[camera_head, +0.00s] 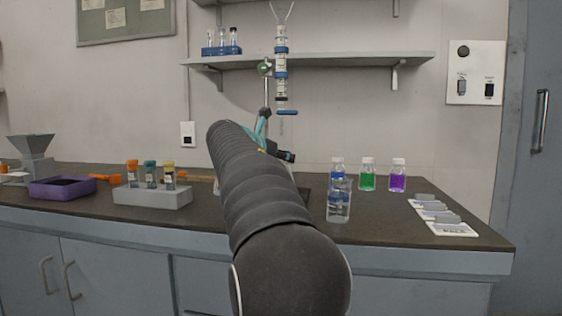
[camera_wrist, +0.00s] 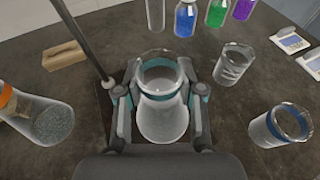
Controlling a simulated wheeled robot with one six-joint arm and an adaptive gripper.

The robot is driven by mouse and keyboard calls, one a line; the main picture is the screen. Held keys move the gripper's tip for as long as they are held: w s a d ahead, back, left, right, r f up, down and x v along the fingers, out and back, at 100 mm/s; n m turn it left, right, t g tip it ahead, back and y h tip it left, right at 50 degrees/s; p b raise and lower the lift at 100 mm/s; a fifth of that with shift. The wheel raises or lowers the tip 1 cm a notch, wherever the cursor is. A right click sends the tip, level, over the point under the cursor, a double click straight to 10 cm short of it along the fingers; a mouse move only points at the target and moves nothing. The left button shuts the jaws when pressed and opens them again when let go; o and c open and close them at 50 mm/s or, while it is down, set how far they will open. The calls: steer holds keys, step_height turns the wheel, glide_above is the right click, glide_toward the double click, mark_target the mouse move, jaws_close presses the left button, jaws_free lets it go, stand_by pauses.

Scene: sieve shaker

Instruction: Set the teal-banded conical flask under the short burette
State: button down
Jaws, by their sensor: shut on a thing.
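My gripper (camera_wrist: 161,92) is shut on a clear conical flask (camera_wrist: 163,121) with a teal band, one finger on each side of its neck. The flask looks upright and empty. A dark stand rod (camera_wrist: 84,40) rises just left of the flask in the wrist view, and a dark base plate shows around the flask. I cannot tell whether the flask touches it. In the head view a burette (camera_head: 281,60) with blue fittings stands behind my arm, which hides the flask and the stand's foot. The burette is outside the wrist view.
A clear beaker (camera_wrist: 233,64), a wooden block (camera_wrist: 64,55) and blue (camera_wrist: 186,18), green (camera_head: 367,178) and purple (camera_head: 397,180) bottles stand beyond. The shelf (camera_head: 350,62) is overhead.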

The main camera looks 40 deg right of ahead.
steer(key=shift+f, duration=0.15)
steer(key=c, duration=0.7)
jaws_free()
steer(key=shift+r, duration=0.25)
steer(key=v, duration=1.2)
steer(key=shift+f+p, duration=0.1)
steer(key=shift+p, duration=0.2)
